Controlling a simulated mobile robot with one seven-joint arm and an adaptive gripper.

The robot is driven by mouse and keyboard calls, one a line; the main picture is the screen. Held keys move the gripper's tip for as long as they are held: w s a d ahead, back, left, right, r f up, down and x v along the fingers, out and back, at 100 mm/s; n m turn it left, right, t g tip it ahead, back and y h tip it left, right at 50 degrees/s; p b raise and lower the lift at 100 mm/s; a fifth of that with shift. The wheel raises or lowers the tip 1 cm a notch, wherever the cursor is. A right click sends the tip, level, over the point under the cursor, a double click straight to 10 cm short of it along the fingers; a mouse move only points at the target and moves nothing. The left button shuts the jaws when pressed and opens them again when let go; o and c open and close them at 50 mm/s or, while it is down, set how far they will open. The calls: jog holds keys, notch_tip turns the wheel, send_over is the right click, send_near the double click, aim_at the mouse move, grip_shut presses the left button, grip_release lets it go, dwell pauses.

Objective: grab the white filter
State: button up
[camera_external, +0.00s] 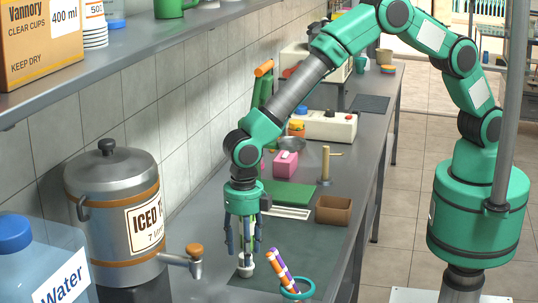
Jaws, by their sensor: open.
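A small white piece (246,268), which looks like the white filter, sits on the dark mat (330,240) on the counter. It is too small to make out its shape well. My gripper (245,250) points straight down directly above it, with its fingers spread open. The fingertips are close to the top of the white piece. I cannot tell whether they touch it or reach around it.
A striped purple and orange stick (284,268) leans in a teal ring (297,289) just right of the gripper. A steel iced tea urn (112,190) with a spout stands left. A brown box (332,210), green board (288,193) and pink box (285,165) lie behind.

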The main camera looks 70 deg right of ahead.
jog(key=shift+f, duration=0.15)
jog(key=shift+s+f+b, duration=0.1)
jog(key=shift+f+b, duration=0.55)
jog(key=shift+f, duration=1.85)
jog(key=c, duration=1)
